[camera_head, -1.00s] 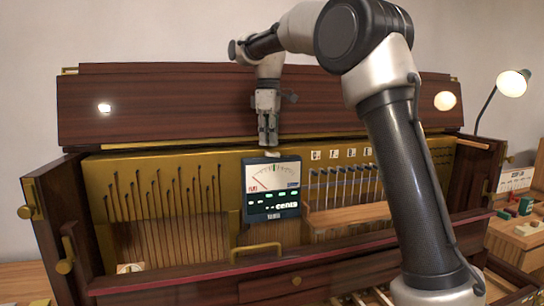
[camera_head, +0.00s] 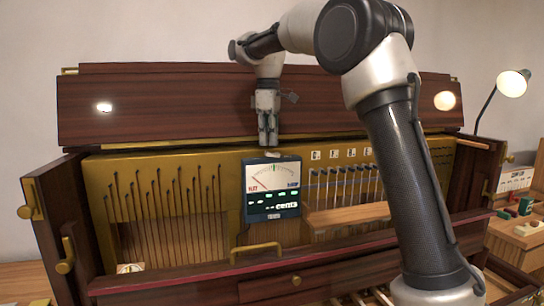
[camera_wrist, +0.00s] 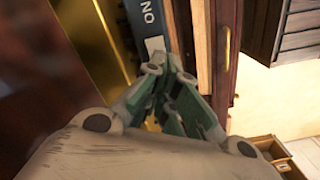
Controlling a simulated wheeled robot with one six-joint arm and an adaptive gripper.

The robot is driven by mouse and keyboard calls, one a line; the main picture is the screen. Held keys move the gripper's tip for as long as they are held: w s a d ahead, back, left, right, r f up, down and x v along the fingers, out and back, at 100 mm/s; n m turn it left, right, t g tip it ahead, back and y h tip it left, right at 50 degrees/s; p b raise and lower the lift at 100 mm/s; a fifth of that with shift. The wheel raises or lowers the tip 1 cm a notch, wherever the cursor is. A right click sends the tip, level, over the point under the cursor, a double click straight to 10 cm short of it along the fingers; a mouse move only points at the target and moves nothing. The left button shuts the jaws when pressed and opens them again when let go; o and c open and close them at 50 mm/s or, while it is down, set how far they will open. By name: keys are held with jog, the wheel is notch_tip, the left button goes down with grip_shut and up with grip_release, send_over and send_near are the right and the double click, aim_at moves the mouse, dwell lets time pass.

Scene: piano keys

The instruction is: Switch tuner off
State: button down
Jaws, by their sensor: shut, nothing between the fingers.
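The tuner (camera_head: 272,205) is a dark blue box with a pale needle dial and a lit display with green marks and the word "cents". It stands upright against the brass plate in the piano's front. My gripper (camera_head: 268,143) is shut and empty, pointing down just above the tuner's top edge. A small pale piece (camera_head: 272,154) shows between the fingertips and the tuner; contact cannot be told. In the wrist view, the fingers (camera_wrist: 160,62) reach towards a dark blue edge of the tuner (camera_wrist: 145,18) with white letters reading "ON" sideways. The switch's position is not clear.
The raised wooden lid (camera_head: 180,105) stands close behind my gripper. Strings and pins (camera_head: 165,195) lie left of the tuner, and a row of labelled rods (camera_head: 345,185) lies right. A brass handle (camera_head: 256,248) is below. A lamp (camera_head: 513,83) stands far right.

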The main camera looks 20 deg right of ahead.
jog(key=shift+f, duration=1.2)
dwell(0.6)
jog(key=shift+r, duration=3.45)
jog(key=shift+r, duration=0.1)
